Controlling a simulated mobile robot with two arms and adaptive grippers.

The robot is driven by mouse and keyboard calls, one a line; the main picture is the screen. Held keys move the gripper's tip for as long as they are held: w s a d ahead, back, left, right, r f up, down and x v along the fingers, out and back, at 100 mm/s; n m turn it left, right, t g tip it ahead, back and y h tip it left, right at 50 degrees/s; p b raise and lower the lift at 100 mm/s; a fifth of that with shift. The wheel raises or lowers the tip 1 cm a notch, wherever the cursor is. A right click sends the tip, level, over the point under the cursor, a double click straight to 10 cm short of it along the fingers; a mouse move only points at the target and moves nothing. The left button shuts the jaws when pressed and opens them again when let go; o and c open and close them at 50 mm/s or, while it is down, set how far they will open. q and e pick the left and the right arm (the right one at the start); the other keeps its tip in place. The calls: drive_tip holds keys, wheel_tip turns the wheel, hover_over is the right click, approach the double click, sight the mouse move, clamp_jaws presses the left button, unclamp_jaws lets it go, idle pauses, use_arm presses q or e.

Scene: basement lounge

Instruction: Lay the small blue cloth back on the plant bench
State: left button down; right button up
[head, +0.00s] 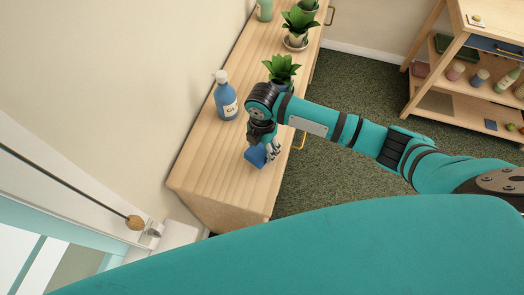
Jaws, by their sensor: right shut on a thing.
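The small blue cloth (256,157) shows below my right gripper (264,148), at the near end of the wooden plant bench. My right gripper is shut on the cloth. The cloth is at or just above the top of the plant bench (205,172); I cannot tell whether it touches the wood. My own gripper hides part of the cloth. My left gripper is not in view.
The bench's near end is bare. A wooden shelf unit (452,65) with several items stands at the right.

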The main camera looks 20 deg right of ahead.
sight(262, 153)
drive_tip(key=shift+s+f+p, duration=0.1)
drive_tip(key=shift+f+p, duration=0.2)
drive_tip(key=shift+f, duration=1.4)
drive_tip(key=o, duration=1)
drive_tip(key=shift+o, duration=0.2)
wheel_tip(262, 153, up, 12)
drive_tip(key=shift+r+b, duration=0.1)
drive_tip(key=shift+b, duration=0.55)
